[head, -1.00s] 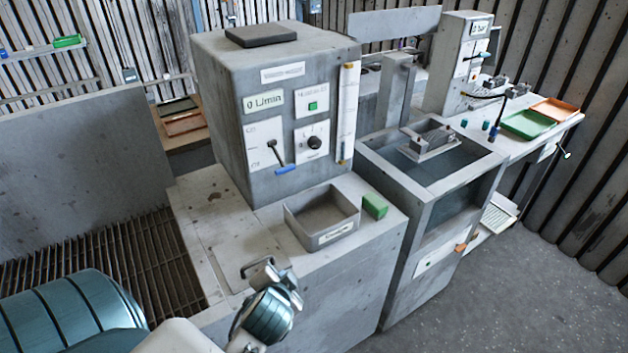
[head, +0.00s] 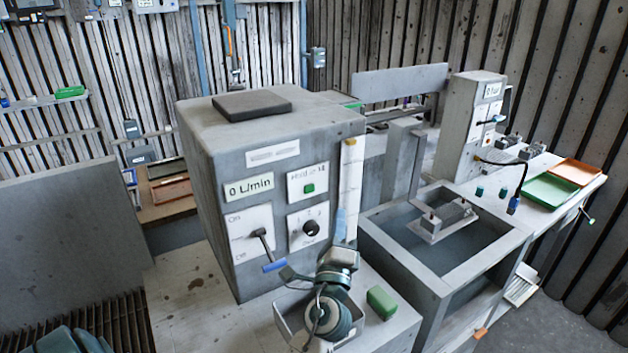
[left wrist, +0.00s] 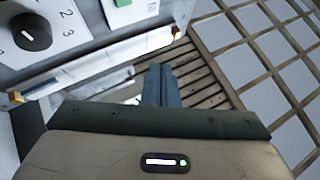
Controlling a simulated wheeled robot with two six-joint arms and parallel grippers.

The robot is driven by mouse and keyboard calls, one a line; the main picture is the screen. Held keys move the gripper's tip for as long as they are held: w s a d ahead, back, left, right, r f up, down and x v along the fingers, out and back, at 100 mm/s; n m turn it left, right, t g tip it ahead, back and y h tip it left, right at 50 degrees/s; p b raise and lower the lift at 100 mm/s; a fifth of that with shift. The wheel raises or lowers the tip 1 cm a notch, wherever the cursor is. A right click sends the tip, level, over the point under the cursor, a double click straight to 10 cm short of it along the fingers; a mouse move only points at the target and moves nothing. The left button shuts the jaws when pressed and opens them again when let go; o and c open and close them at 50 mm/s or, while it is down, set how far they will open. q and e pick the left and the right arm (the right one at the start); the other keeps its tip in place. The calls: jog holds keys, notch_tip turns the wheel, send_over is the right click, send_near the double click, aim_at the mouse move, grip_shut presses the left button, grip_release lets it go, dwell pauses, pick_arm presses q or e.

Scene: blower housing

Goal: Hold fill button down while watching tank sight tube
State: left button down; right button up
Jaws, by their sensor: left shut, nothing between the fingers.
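The green button (head: 308,188) sits on a white plate on the front of the grey cabinet; its edge also shows at the top of the left wrist view (left wrist: 124,3). The sight tube (head: 350,185) is a pale upright strip at the cabinet's right front edge. In the left wrist view the tube (left wrist: 100,64) runs slantwise between two brass ends. My left gripper (head: 340,222) is shut and empty, its blue fingers pointing up before the tube's lower part, below and right of the button. Whether they touch the tube I cannot tell. My right gripper is out of view.
A display (head: 249,188) reads 0 L/min. A lever with a blue handle (head: 274,265) and a black dial (head: 311,228) are close to my left arm. A green block (head: 381,302) lies on the ledge beside the partly hidden grey bin (head: 287,318). An open tank (head: 400,262) stands at right.

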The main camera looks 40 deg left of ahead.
pick_arm(q)
jog(key=s, duration=0.1)
send_near(315, 185)
jog(key=w+r, duration=0.2)
jog(key=w, duration=0.2)
jog(key=shift+w+a+r, duration=0.15)
jog(key=shift+a+r, duration=0.2)
jog(key=shift+a, duration=0.3)
dwell(1.9)
jog(key=shift+w+a, duration=0.15)
jog(key=shift+a, duration=0.25)
jog(key=shift+w+a, duration=0.15)
jog(key=shift+a, duration=0.15)
dwell(3.9)
